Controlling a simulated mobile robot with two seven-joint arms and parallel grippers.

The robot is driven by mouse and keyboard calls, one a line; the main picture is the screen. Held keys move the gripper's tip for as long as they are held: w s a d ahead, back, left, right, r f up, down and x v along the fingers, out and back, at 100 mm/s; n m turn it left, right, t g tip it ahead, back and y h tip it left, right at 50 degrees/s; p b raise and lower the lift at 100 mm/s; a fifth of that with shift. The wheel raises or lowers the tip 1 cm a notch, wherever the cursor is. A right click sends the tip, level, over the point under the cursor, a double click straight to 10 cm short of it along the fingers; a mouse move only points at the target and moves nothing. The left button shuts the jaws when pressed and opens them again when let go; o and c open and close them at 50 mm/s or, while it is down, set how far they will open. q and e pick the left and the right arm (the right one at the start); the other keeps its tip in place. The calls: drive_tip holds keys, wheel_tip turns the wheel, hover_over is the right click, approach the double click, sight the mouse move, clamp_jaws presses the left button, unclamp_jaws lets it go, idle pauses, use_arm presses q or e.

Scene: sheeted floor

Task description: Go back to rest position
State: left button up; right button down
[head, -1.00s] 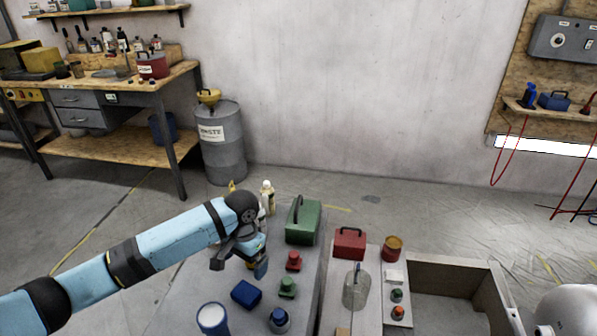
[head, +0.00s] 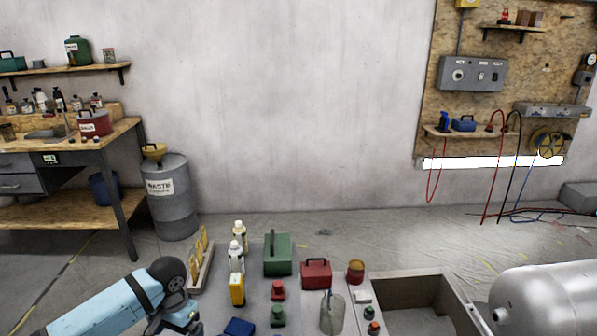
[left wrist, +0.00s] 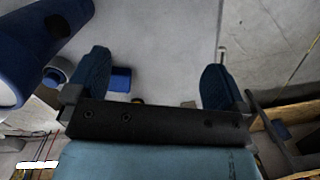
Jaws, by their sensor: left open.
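My left gripper (left wrist: 155,82) is open, with its two dark blue fingers apart and nothing between them in the left wrist view. In the head view, the left arm (head: 115,304) comes in at the lower left and its gripper is largely cut off by the bottom edge. It is beside the left side of the grey table (head: 258,292). My right arm and gripper are not in view.
The table holds a green toolbox (head: 278,262), a red box (head: 316,275), a yellow bottle (head: 237,290), white bottles (head: 236,252) and small capped items. A crate (head: 455,300) and a grey cylinder (head: 545,300) are at right. A waste drum (head: 170,205) stands behind.

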use_arm(q)
drive_tip(key=s+a+r+n+y, duration=0.1)
drive_tip(key=a, duration=0.9)
drive_tip(key=s+a+r+n+y, duration=0.1)
drive_tip(key=a+r+n+y, duration=0.1)
drive_tip(key=a, duration=0.9)
drive_tip(key=s+d+f+m+t+h, duration=0.35)
drive_tip(key=s+f+m+t, duration=0.35)
drive_tip(key=s+f, duration=0.6)
drive_tip(key=s+d+m+t+h, duration=0.2)
drive_tip(key=s+d+m+t, duration=0.15)
drive_tip(key=s, duration=0.35)
drive_tip(key=d+n+t+h, duration=0.1)
drive_tip(key=d+n, duration=0.8)
drive_tip(key=d, duration=1.4)
wheel_tip(320, 180, up, 12)
drive_tip(key=s+a+p, duration=0.1)
drive_tip(key=p, duration=1.3)
drive_tip(key=shift+f+m+t, duration=0.25)
drive_tip(key=shift+m+t, duration=0.1)
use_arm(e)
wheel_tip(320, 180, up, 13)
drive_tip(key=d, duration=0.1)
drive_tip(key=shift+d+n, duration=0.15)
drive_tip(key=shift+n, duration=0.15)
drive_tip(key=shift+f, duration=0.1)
